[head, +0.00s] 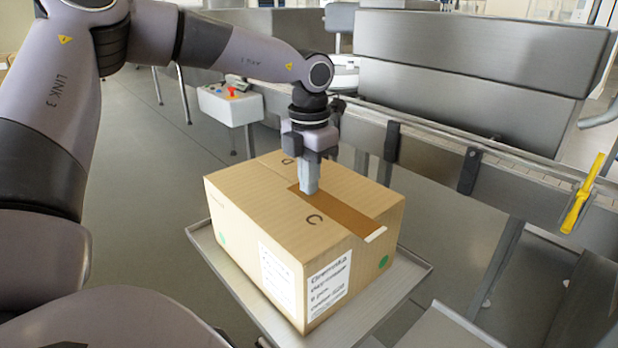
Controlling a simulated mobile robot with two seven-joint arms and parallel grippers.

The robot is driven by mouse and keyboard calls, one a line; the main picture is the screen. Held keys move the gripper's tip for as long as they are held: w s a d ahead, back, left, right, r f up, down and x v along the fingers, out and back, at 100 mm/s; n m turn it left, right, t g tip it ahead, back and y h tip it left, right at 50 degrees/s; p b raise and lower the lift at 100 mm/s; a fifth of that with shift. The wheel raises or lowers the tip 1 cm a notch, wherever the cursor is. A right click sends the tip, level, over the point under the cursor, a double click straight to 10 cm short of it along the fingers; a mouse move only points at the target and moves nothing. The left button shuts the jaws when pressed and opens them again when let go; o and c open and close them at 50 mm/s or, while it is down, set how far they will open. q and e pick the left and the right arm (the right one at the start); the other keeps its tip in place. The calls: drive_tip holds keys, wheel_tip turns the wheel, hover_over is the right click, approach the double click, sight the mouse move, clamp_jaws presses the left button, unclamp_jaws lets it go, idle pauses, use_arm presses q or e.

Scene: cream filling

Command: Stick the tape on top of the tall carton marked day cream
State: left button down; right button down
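A brown cardboard carton (245,205) stands on a grey tray-like platform in the middle of the head view. White printed labels are on its front sides; I cannot make out the words "day cream" on them. A strip of darker brown tape (345,212) lies along the carton's top, with a pale end near the right edge. My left gripper (309,190) points straight down over the top, its fingers together and their tips at the tape's far-left part. I cannot tell whether they touch or pinch it. My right gripper is not in view.
The grey platform (408,277) has a low rim around the carton. Behind it runs a metal conveyor rail (430,150) with a yellow piece (582,195) at right. A white control box with a red button (231,104) stands behind left. The floor at left is clear.

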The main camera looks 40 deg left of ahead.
use_arm(q)
drive_tip(key=shift+r+p, duration=1.95)
drive_tip(key=shift+r, duration=1.1)
drive_tip(key=shift+f, duration=0.1)
